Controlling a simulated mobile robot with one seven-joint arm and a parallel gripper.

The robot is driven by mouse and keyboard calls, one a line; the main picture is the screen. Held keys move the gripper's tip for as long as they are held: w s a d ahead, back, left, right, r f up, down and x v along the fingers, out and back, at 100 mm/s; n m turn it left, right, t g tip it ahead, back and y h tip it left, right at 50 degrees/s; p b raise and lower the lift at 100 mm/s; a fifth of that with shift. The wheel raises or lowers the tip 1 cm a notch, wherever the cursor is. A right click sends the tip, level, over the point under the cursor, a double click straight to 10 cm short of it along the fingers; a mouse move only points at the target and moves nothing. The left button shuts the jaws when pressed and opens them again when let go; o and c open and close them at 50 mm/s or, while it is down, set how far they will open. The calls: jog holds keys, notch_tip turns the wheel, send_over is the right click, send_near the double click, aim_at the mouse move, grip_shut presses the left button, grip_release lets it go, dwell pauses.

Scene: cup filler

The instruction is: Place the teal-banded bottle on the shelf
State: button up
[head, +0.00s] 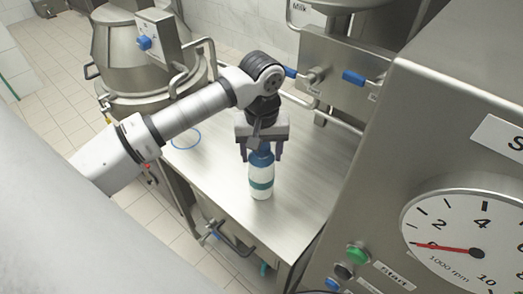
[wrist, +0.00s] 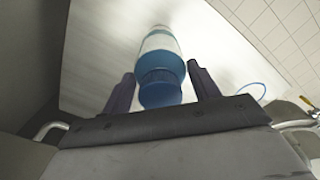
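The teal-banded bottle (head: 261,177) is white with a teal band and a blue top. It stands upright on the steel table (head: 311,178) in the head view. My gripper (head: 262,155) is right above it, pointing down, with its fingers on either side of the blue cap. In the wrist view the bottle (wrist: 161,66) lies between the two spread fingers of my gripper (wrist: 162,80), with a gap visible on each side of the cap. The gripper is open and not touching the bottle as far as I can see. I cannot make out a shelf for certain.
A machine with a dial (head: 470,245) and buttons stands close at the right. A steel vat (head: 120,55) stands at the back left. Pipes and blue-handled valves (head: 355,78) are behind the table. A blue ring (head: 186,139) lies on the table's left; its front is clear.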

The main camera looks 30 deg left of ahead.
jog(key=o, duration=0.4)
jog(key=shift+o, duration=0.2)
jog(key=shift+r, duration=0.15)
